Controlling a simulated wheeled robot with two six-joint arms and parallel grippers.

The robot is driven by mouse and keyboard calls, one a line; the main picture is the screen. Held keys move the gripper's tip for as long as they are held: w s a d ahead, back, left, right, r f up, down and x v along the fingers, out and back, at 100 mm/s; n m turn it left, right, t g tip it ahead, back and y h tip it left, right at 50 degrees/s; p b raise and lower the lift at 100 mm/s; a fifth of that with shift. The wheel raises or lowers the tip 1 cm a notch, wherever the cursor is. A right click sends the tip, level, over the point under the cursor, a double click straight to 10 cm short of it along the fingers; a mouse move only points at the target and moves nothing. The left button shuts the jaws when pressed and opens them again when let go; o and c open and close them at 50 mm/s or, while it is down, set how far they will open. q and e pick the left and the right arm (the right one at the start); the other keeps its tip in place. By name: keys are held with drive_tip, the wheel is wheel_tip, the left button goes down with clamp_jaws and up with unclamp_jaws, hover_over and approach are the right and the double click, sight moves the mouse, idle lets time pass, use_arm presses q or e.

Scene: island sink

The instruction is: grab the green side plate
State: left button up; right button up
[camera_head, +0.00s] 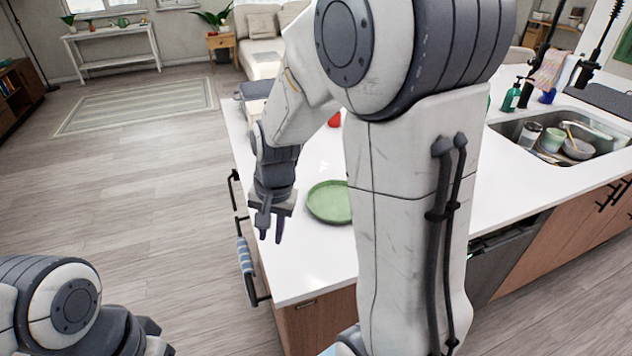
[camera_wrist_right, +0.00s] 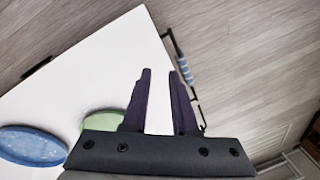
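The green side plate (camera_head: 329,203) lies flat on the white island top, near its left edge. Its right side is hidden behind my right arm in the head view. In the right wrist view part of the green plate (camera_wrist_right: 103,122) shows left of the fingers, partly covered by the gripper body. My right gripper (camera_head: 271,228) points down just left of the plate, near the counter edge, apart from it. In the wrist view the fingers of this gripper (camera_wrist_right: 163,100) are spread with nothing between them. My left gripper is not visible; only part of that arm shows at lower left.
A blue plate (camera_wrist_right: 30,145) lies beside the green one in the wrist view. A towel bar with a blue-striped towel (camera_head: 246,257) hangs on the island's left side. A red object (camera_head: 334,119) stands farther back. The sink (camera_head: 570,140) with dishes is at right.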

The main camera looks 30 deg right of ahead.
drive_tip(key=w+d+m+p, duration=0.25)
drive_tip(key=d+m, duration=0.45)
drive_tip(key=d, duration=0.5)
drive_tip(key=m+h+p, duration=0.1)
drive_tip(key=m, duration=0.3)
approach(345, 218)
wheel_tip(345, 218, down, 3)
drive_tip(key=shift+r+m+t, duration=0.2)
drive_tip(key=shift+m+t, duration=0.2)
drive_tip(key=shift+p+x, duration=0.3)
drive_tip(key=shift+x, duration=2.8)
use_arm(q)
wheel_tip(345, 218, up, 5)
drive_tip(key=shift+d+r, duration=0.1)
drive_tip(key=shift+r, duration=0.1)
use_arm(e)
drive_tip(key=shift+s, duration=0.2)
clamp_jaws()
drive_tip(key=shift+r, duration=0.1)
